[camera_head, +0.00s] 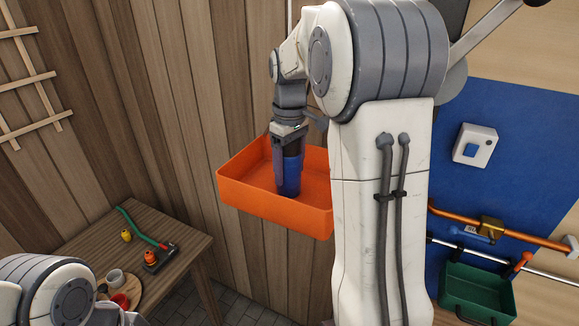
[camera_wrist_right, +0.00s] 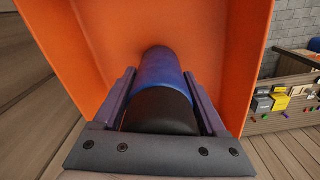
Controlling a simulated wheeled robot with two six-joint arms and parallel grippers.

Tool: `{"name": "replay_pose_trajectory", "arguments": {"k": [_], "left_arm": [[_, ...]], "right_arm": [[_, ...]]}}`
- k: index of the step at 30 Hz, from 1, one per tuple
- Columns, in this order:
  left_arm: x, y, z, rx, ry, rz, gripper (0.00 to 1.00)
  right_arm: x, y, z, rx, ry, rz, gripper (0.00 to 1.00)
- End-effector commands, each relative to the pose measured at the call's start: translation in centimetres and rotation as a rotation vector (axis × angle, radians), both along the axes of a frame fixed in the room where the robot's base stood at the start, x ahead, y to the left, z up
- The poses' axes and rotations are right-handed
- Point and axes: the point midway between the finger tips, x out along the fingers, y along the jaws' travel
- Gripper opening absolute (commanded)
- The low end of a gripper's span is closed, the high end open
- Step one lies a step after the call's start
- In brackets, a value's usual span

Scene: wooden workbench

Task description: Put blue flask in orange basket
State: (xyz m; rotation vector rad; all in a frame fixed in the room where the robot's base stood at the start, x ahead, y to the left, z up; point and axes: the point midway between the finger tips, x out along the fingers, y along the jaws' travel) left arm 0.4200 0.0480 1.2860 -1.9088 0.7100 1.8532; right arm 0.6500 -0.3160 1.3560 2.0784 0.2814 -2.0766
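The blue flask (camera_head: 291,174) is upright, with a dark top, and hangs from my right gripper (camera_head: 288,148). In the right wrist view the two fingers (camera_wrist_right: 163,92) lie against both sides of the flask's dark end, and its blue body (camera_wrist_right: 162,70) points away into the basket. The orange basket (camera_head: 268,202) is an open box by the wooden wall; its inside also shows in the right wrist view (camera_wrist_right: 238,50). The flask is over or within the basket's opening; I cannot tell whether it touches the floor. My left gripper is out of view.
A small wooden table (camera_head: 165,225) at lower left holds cups, a green-handled tool and small yellow and orange items. A green bin (camera_head: 478,292) and rails are at right, below a blue panel (camera_head: 500,110). My left arm shows at lower left.

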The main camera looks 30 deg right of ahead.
Motion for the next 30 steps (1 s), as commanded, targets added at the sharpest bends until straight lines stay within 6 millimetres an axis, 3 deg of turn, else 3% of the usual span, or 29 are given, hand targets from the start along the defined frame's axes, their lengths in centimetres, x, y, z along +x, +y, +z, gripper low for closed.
{"name": "replay_pose_trajectory", "arguments": {"k": [13, 24, 30], "left_arm": [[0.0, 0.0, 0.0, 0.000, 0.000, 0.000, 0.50], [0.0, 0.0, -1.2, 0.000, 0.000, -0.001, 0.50], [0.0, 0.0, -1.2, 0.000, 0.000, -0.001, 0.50]], "right_arm": [[0.1, 0.0, 1.0, -0.001, -0.003, 0.000, 1.00], [0.2, 0.0, 8.5, -0.002, -0.005, 0.000, 1.00], [0.1, 0.0, 11.4, -0.001, -0.001, 0.000, 1.00]]}}
